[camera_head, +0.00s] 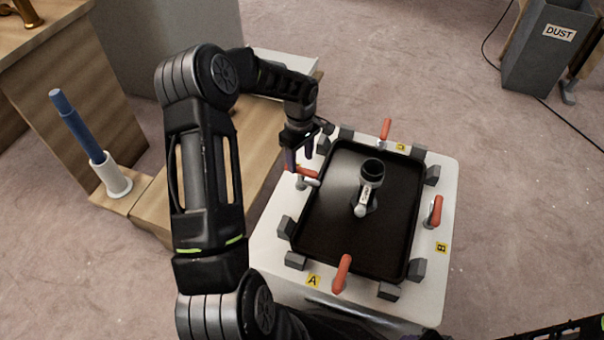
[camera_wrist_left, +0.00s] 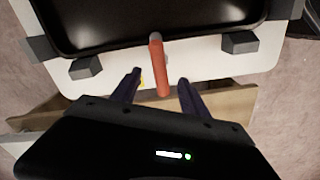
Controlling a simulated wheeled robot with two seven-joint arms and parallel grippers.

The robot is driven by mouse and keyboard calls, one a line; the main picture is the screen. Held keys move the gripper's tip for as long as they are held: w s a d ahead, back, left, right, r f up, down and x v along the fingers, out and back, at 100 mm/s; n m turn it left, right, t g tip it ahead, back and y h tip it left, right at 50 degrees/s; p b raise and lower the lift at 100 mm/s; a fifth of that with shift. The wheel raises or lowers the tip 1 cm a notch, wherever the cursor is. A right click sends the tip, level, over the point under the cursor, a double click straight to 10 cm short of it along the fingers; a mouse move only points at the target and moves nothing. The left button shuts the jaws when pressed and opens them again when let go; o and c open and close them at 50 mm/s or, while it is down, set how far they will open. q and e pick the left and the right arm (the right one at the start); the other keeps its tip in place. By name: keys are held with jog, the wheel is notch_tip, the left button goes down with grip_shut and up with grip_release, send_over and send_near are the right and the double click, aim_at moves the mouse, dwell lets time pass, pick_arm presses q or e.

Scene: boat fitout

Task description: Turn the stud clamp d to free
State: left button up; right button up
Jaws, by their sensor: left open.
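Stud clamp d (camera_head: 310,174) is on the left side of the black tray (camera_head: 330,215), with a red-orange handle and a grey stud. Its letter is not readable. In the left wrist view its handle (camera_wrist_left: 159,68) runs from the tray rim out toward my gripper. My left gripper (camera_head: 300,158) is over this clamp, open. In the left wrist view the fingers (camera_wrist_left: 157,82) stand apart on either side of the handle's outer end, with gaps showing. Contact cannot be told. A bit of yellow label shows beside the left finger. My right gripper is not in view.
Clamps with orange handles stand at A (camera_head: 343,273), B (camera_head: 435,211) and the far side (camera_head: 386,129). Grey blocks surround the tray on a white top (camera_head: 268,246). A dark cup-shaped fitting (camera_head: 371,170) stands in the tray. A wooden bench (camera_head: 150,205) is to the left.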

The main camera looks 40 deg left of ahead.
aim_at(300, 168)
pick_arm(q)
notch_tip(300, 168, down, 7)
jog(key=shift+f+b, duration=0.1)
jog(key=shift+b, duration=1)
grip_shut()
